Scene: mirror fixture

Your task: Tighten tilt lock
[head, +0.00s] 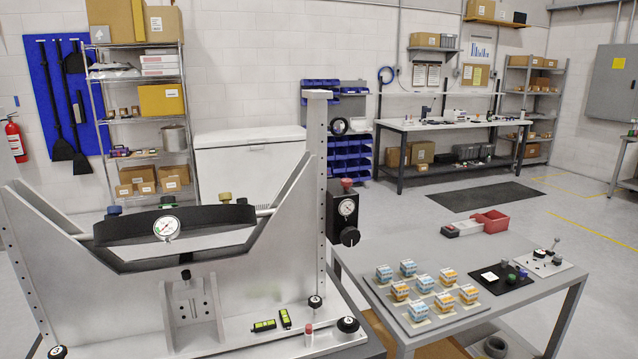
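The mirror fixture is a grey metal frame (130,300) with two slanted side plates, at the front left. A dark ring (125,229), seen nearly edge-on, hangs between the plates with a round white gauge (166,228) on its front. Small knobs stand along the ring's top, including a blue one (113,211) and a yellow-topped one (225,197). On the upright post (316,180) to the right, a black box (345,208) carries a gauge, a red top knob (347,183) and a black front knob (350,236). No label shows which knob is the tilt lock. My gripper is not in view.
Black round knobs (348,324) and two yellow-green levels (264,326) are on the fixture base. Floor beyond is mostly clear.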

